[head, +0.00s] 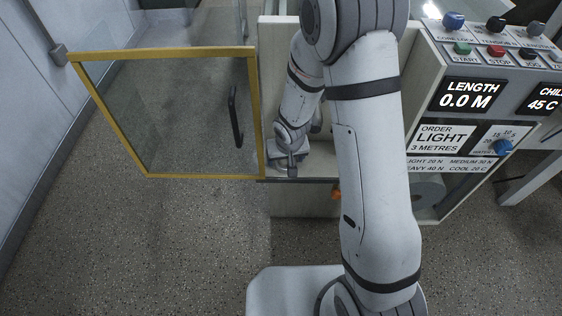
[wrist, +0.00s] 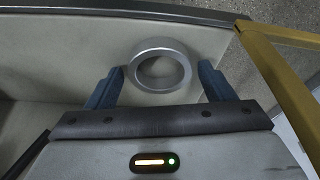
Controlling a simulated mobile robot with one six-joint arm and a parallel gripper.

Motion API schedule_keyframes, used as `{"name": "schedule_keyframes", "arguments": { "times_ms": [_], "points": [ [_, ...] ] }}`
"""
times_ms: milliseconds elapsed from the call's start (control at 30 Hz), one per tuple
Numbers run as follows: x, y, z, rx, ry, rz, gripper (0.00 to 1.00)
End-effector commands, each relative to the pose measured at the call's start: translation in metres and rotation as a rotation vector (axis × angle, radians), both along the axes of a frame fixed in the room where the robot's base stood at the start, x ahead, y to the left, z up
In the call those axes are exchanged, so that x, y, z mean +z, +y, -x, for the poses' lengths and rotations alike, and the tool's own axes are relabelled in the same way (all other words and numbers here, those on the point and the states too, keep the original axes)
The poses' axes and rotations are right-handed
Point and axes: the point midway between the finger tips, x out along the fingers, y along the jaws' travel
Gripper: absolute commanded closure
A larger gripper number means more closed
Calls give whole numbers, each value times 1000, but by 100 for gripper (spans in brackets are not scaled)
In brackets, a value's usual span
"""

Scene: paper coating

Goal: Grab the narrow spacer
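A grey metal ring, which looks like the spacer (wrist: 160,49), lies on a pale shelf surface in the wrist view. No second ring is in view to compare its width with. My gripper (wrist: 161,72) is open, with its two blue fingers apart. The ring is between and slightly beyond the fingertips, with a gap visible on each side. In the head view my gripper (head: 290,158) is low inside the cabinet opening, and my arm hides much of that area.
A yellow-framed glass door (head: 165,112) with a black handle stands open left of the cabinet; its frame (wrist: 275,65) is close on the right in the wrist view. A control panel (head: 490,60) with knobs and buttons is at the right. It reads LENGTH 0.0 M and ORDER LIGHT 3 METRES.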

Motion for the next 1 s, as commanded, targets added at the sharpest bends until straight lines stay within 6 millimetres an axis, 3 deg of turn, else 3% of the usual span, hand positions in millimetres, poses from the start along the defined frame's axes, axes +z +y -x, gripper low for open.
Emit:
{"name": "schedule_keyframes", "arguments": {
  "times_ms": [433, 767, 1000],
  "points": [
    [0, -1, 0, -1, 0, 0, 61],
    [4, -1, 0, -1, 0, 0, 61],
    [30, -1, 0, -3, -1, 0, 61]
  ]
}}
